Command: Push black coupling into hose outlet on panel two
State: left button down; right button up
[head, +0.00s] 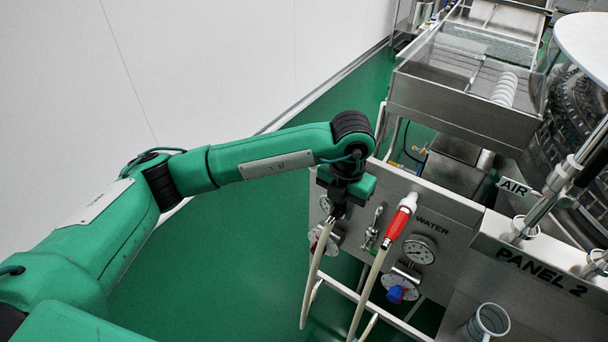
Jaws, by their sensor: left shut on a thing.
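My left gripper (341,198) reaches in from the left and is shut at the front of the steel panel. A pale hose (318,262) hangs down from just below its fingers. The black coupling at the hose's top end is mostly hidden by the dark gripper, so its outline and tilt cannot be told. A metal fitting (374,228) sits on the panel right of the gripper; I cannot tell if it is the hose outlet. The sign PANEL 2 (541,272) is on a steel face at the right. My right gripper is not in view.
A red coupling (399,222) with another pale hose (367,290) is near the WATER label (432,226). Gauges (420,249) and a blue knob (396,294) stick out nearby. A metal cup (488,322) is at the lower right. Green floor (230,265) is clear at left.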

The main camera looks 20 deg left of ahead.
pick_arm(q)
jog(key=shift+w+d+b, duration=0.25)
jog(key=shift+w+b, duration=0.25)
jog(key=shift+w, duration=0.15)
dwell(0.3)
jog(key=c, duration=1.1)
grip_release()
